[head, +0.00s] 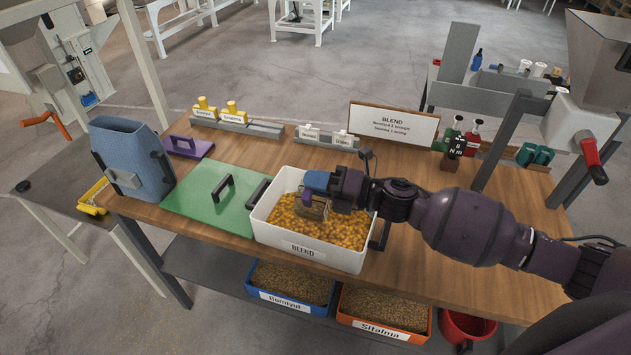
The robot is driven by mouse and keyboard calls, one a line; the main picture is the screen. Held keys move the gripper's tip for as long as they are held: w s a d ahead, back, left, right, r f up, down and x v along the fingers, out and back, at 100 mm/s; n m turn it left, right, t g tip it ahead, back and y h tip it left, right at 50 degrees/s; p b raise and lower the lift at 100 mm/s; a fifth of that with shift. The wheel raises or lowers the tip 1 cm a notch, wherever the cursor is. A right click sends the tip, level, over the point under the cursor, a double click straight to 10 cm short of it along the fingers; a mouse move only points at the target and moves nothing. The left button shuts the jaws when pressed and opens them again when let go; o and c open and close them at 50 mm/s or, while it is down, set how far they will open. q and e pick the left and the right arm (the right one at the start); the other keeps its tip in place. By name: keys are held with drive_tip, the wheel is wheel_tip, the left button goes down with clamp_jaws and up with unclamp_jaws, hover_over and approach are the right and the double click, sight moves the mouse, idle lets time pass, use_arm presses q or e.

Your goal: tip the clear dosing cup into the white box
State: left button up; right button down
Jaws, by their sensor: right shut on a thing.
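The white box (260,228) labelled BLEND stands on the wooden table and is filled with orange-yellow grains. My right gripper (310,197) reaches in from the right over the box and is shut on the clear dosing cup (313,210). The cup is small and see-through, with the orange grains showing behind it. It is over the middle of the box, close to the grains. I cannot tell whether it touches them, how far it is tilted, or what it holds. My left gripper is not in view.
A green lid (200,190) with a black handle lies left of the box. A blue container (128,158) stands at the table's left end. Bins labelled Benlyut (291,283) and Sitalma (383,308) are below.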

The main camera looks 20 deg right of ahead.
drive_tip(key=shift+w, duration=0.1)
drive_tip(key=shift+w+d+m, duration=0.25)
drive_tip(key=shift+m, duration=0.35)
drive_tip(key=shift+w+f, duration=0.1)
drive_tip(key=shift+w+d+f+m+p, duration=0.1)
drive_tip(key=shift+w+d+m+p, duration=0.15)
drive_tip(key=shift+m, duration=0.25)
drive_tip(key=shift+w+f, duration=0.1)
drive_tip(key=shift+w, duration=0.1)
drive_tip(key=shift+w+d+f+m, duration=0.15)
drive_tip(key=shift+w+d+m, duration=0.1)
drive_tip(key=shift+m, duration=0.35)
idle(0.4)
